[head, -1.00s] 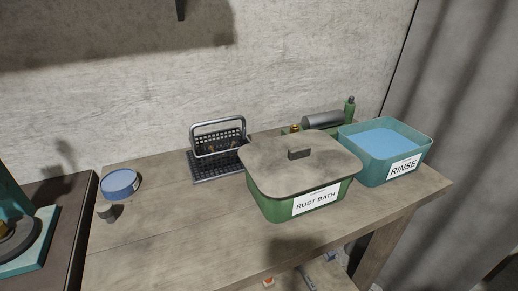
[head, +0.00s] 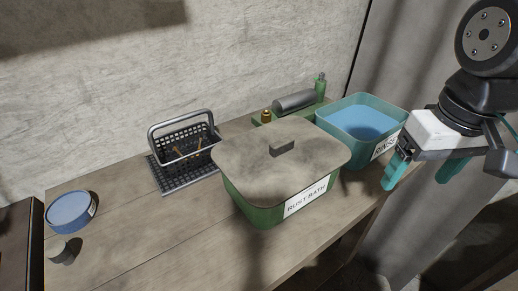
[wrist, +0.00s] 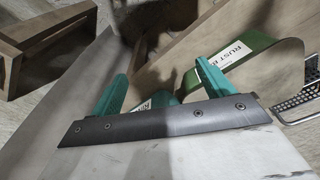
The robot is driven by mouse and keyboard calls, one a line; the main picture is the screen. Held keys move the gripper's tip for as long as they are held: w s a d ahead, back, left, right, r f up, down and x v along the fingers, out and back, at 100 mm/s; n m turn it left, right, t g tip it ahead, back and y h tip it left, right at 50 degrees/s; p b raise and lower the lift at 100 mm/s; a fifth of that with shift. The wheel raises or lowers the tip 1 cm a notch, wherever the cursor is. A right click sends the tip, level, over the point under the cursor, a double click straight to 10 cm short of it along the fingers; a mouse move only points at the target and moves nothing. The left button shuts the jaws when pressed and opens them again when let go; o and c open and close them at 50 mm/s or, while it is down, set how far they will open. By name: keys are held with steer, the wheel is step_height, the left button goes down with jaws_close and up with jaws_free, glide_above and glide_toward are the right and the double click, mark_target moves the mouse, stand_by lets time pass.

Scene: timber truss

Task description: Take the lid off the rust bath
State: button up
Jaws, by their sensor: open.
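The rust bath (head: 262,213) is a green tub labelled "RUST BATH" in the middle of the table in the head view. Its flat, stained grey-brown lid (head: 245,152) lies on top, with a small dark block handle (head: 282,148) at the centre. My gripper (head: 416,180) has teal fingers spread apart with nothing between them. It is at the right, in front of the rinse tub and to the right of the lid, apart from it. In the wrist view, the rust bath (wrist: 243,58) shows beyond the fingers; the lid's handle is not seen there.
The rinse tub (head: 340,139), with blue liquid, stands just right of the rust bath. A blue round tin (head: 69,212) is at the far left. Table space in front left (head: 150,235) is clear.

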steer(key=w+a+r+n, duration=0.2)
steer(key=w+a+n, duration=0.1)
steer(key=w+a, duration=0.6)
steer(key=n+g, duration=0.1)
steer(key=n, duration=0.2)
glide_above(282, 141)
steer(key=d, duration=0.1)
steer(key=shift+s+f, duration=0.15)
steer(key=shift+f, duration=0.15)
steer(key=shift+w+a+f, duration=0.2)
steer(key=shift+a+f, duration=0.3)
steer(key=shift+f, duration=0.05)
step_height(282, 141, down, 6)
steer(key=shift+s+f, duration=0.1)
steer(key=shift+f, duration=0.35)
steer(key=c, duration=1.1)
